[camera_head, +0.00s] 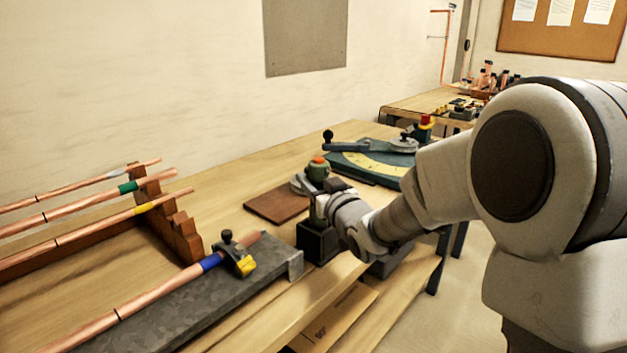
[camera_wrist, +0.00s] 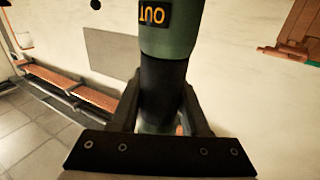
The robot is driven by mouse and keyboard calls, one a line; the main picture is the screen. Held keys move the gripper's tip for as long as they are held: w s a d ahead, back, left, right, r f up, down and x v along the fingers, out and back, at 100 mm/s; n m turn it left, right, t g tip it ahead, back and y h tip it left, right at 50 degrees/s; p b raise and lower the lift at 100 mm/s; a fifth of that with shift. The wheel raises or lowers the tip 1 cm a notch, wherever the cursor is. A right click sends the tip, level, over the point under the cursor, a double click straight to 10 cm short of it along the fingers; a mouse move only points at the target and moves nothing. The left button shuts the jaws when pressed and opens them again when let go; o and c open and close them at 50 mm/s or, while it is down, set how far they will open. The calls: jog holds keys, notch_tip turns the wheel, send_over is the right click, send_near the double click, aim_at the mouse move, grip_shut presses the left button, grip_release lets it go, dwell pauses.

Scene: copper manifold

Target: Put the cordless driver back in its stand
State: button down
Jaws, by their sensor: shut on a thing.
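The cordless driver (camera_head: 319,171) shows in the head view as a green body with an orange top. In the wrist view the driver (camera_wrist: 172,38) is a green cylinder with an "OUT" label and a dark band below it. My gripper (camera_wrist: 160,115) has its two fingers on either side of the dark band, shut on it. A dark box-like block (camera_head: 316,241), which looks like the stand, is just below my gripper on the bench. I cannot tell whether the driver touches it.
A brown pad (camera_head: 275,204) lies left of the block. A teal bender with a yellow scale (camera_head: 368,165) stands behind. A grey slab (camera_head: 190,306) with a clamped copper pipe and a wooden pipe rack (camera_head: 178,222) are at left. The bench's front edge is close to the block.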

jog(key=shift+f, duration=0.2)
jog(key=shift+c, duration=1.8)
grip_release()
jog(key=shift+o, duration=0.3)
jog(key=shift+f, duration=0.2)
jog(key=b+v, duration=0.5)
jog(key=v, duration=1.2)
jog(key=shift+s, duration=0.2)
jog(key=shift+r, duration=0.1)
